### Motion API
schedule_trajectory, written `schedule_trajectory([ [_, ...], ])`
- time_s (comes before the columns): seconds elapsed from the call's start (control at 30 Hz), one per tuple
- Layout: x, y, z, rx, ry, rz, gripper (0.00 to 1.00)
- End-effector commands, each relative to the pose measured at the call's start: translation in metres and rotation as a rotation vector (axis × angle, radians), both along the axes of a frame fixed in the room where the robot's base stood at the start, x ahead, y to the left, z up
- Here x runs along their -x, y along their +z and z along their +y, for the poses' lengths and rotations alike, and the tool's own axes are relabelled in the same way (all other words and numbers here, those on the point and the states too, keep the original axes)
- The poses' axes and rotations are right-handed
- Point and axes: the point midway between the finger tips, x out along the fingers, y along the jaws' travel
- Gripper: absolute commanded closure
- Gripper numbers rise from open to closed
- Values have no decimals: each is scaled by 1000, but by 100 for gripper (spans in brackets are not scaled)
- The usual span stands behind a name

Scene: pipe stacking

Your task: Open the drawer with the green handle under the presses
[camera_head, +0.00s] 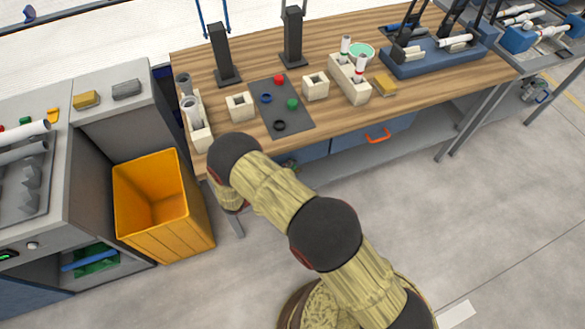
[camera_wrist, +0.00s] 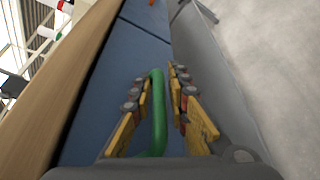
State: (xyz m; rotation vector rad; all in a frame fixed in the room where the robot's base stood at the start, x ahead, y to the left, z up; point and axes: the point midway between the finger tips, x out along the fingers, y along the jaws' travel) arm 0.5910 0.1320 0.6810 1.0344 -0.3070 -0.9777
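The green handle (camera_wrist: 157,115) stands out from a blue drawer front (camera_wrist: 115,85) in the wrist view. My gripper (camera_wrist: 160,78) is open, with one yellow-padded finger on each side of the handle. A gap shows between the handle and the right finger; the left finger is close to it, and I cannot tell whether they touch. In the head view, part of the blue drawer front (camera_head: 315,152) shows under the table, and it looks closed. My arm hides most of the handle and gripper there.
A second blue drawer with an orange handle (camera_head: 377,136) is to the right under the wooden table (camera_head: 340,40). The black presses (camera_head: 222,55) stand on top. A yellow bin (camera_head: 160,205) is left of my arm. The floor to the right is clear.

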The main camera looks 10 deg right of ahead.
Motion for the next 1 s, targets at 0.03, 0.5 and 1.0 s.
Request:
schedule_trajectory([
  [0.03, -1, -1, -2, 0, 0, 0, 83],
  [0.5, -2, -1, -4, 0, 0, 0, 92],
  [1.0, -2, -1, -3, 0, 0, 0, 100],
])
